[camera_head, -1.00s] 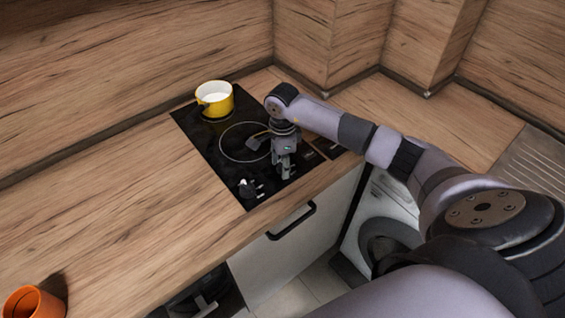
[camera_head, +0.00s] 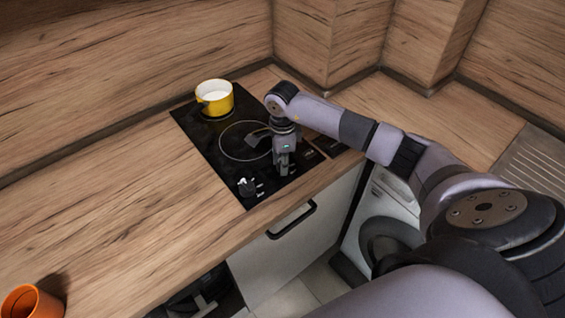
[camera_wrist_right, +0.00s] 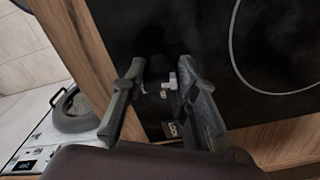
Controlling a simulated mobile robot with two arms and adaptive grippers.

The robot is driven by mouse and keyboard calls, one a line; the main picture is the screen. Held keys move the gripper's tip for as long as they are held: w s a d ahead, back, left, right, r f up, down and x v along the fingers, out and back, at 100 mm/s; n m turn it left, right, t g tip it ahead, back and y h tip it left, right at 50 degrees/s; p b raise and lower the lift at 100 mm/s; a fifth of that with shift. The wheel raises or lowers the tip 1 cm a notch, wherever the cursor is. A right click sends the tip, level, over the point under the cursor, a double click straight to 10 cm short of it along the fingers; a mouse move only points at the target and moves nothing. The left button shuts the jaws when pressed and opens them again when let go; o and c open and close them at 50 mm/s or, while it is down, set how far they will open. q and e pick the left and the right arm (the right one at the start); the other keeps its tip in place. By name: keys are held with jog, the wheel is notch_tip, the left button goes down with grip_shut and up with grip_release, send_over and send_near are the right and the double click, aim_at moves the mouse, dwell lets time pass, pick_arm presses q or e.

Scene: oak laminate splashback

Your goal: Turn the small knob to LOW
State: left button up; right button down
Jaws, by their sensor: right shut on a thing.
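My right gripper (camera_head: 282,171) points down at the right front part of the black hob (camera_head: 207,143). In the right wrist view its two fingers (camera_wrist_right: 160,68) are shut on the small knob, which is dark against the black glass and barely visible between the fingertips. Pale label marks (camera_wrist_right: 165,94) lie on the glass beside it; I cannot read the knob's setting. In the head view the gripper hides this knob. Another knob (camera_head: 246,186) with pale marks stands free at the hob's front left corner. My left gripper is not in view.
A yellow pot (camera_head: 214,99) with white contents stands at the back of the hob. An orange cup (camera_head: 32,302) is at the lower left. The wooden counter (camera_head: 130,200) between them is clear. A cabinet handle (camera_head: 291,220) juts out below the front edge.

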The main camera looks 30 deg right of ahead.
jog(key=m+b, duration=0.2)
jog(key=m, duration=0.2)
jog(key=shift+w, duration=0.1)
jog(key=shift+r+m+b, duration=0.1)
jog(key=shift+m+b, duration=0.95)
jog(key=shift+m, duration=1.35)
jog(key=c, duration=1.2)
grip_release()
jog(key=shift+c, duration=0.2)
jog(key=shift+r, duration=0.15)
notch_tip(320, 180, up, 12)
jog(key=shift+f, duration=0.2)
jog(key=shift+f, duration=0.1)
